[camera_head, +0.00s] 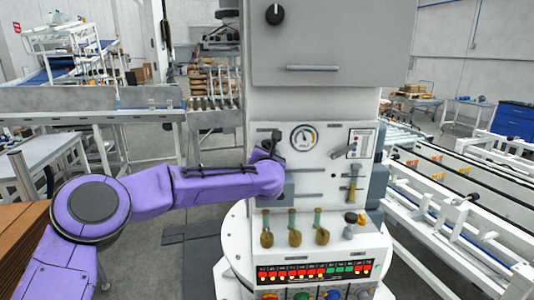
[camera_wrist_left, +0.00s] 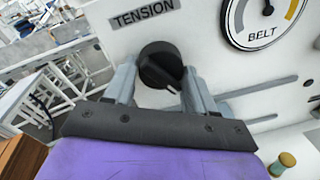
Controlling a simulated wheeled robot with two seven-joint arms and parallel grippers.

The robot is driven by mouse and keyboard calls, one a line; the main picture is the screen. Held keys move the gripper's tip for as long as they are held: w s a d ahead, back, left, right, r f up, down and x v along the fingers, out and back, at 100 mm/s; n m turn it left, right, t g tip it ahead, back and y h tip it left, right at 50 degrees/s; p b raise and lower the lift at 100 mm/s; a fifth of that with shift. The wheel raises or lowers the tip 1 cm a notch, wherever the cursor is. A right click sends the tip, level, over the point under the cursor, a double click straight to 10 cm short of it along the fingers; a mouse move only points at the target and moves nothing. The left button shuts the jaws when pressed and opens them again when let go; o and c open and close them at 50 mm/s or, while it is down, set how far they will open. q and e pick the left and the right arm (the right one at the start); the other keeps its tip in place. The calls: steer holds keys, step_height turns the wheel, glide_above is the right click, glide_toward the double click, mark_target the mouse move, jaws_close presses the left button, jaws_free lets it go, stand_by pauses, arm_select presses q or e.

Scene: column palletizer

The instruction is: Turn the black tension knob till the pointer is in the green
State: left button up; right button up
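The black tension knob (camera_wrist_left: 160,66) sits on the white panel below the "TENSION" label (camera_wrist_left: 145,14) in the left wrist view. A pale line marks its lower right edge. My left gripper (camera_wrist_left: 158,84) has its two grey fingers apart, one on each side of the knob, with small gaps seeming to show. The belt gauge (camera_wrist_left: 264,22) is cut off by the top edge there; it also shows whole in the head view (camera_head: 303,138), too small to read the pointer surely. In the head view my left gripper (camera_head: 268,150) is at the panel, covering the knob. My right gripper is not in view.
Below are brass-coloured valves with green handles (camera_head: 292,236) and a lit indicator strip (camera_head: 314,272). Another black knob (camera_head: 275,14) is on the upper cabinet. Roller conveyors (camera_head: 440,190) stand at right.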

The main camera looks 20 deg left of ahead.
arm_select(q)
steer(key=o, duration=0.3)
steer(key=shift+r, duration=0.1)
steer(key=shift+o, duration=0.2)
steer(key=shift+s, duration=0.25)
steer(key=b+v, duration=0.4)
steer(key=v, duration=0.6)
steer(key=shift+b, duration=0.4)
